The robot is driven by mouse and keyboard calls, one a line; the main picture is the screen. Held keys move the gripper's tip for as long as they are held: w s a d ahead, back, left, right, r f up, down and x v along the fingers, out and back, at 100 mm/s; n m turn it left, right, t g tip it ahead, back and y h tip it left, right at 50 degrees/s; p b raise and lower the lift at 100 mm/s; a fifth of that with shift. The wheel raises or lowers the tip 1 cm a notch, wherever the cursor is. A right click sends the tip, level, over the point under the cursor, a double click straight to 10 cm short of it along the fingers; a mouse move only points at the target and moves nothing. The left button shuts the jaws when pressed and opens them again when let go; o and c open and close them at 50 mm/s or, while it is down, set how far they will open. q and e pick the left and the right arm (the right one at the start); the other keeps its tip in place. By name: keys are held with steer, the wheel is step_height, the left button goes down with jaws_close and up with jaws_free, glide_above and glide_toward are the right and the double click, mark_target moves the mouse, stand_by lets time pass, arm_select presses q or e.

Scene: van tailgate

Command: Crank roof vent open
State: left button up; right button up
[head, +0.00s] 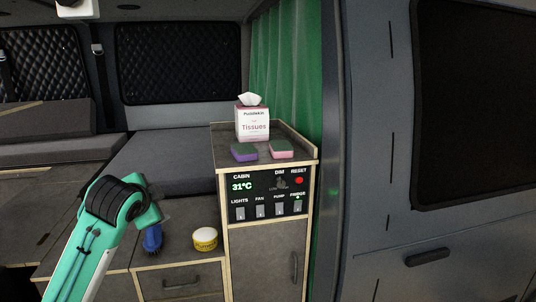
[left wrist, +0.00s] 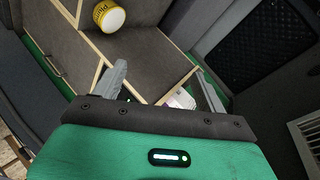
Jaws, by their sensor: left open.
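No roof vent or crank shows clearly. A small white fitting (head: 75,8) hangs at the top left edge of the head view, cut off by the frame; I cannot tell whether it belongs to the vent. My left arm rises from the bottom left of the head view, in front of the bench, and its gripper is mostly hidden there. In the left wrist view my left gripper (left wrist: 161,70) has its two grey fingers spread wide with nothing held between them. My right gripper is not in view.
A cabinet with a switch panel (head: 267,194) carries a tissue box (head: 253,125), a purple sponge (head: 244,153) and a pink sponge (head: 281,150). A yellow tub (head: 205,239) and a blue brush (head: 152,238) are on the lower unit. A green curtain (head: 285,65) hangs behind.

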arm_select(q)
steer(key=s+d+f+n+g, duration=0.1)
steer(key=s+f, duration=0.4)
steer(key=f, duration=0.4)
steer(key=s+d+f+n+g+h, duration=0.1)
steer(key=s+d+f+n+g, duration=0.1)
steer(key=s+f, duration=0.5)
steer(key=s+d+f+n+g, duration=0.1)
steer(key=s+f, duration=0.2)
steer(key=f, duration=0.8)
steer(key=s+f+n+g, duration=0.25)
steer(key=s+f, duration=0.35)
steer(key=s, duration=0.6)
steer(key=s+f+n+g, duration=0.25)
steer(key=s+f, duration=0.35)
steer(key=s, duration=0.6)
step_height(320, 180, down, 32)
steer(key=s, duration=0.1)
steer(key=s+a+f+g, duration=0.2)
steer(key=s+a+f, duration=0.1)
steer(key=s+f, duration=1.5)
steer(key=shift+s+f, duration=0.15)
steer(key=shift+s, duration=0.2)
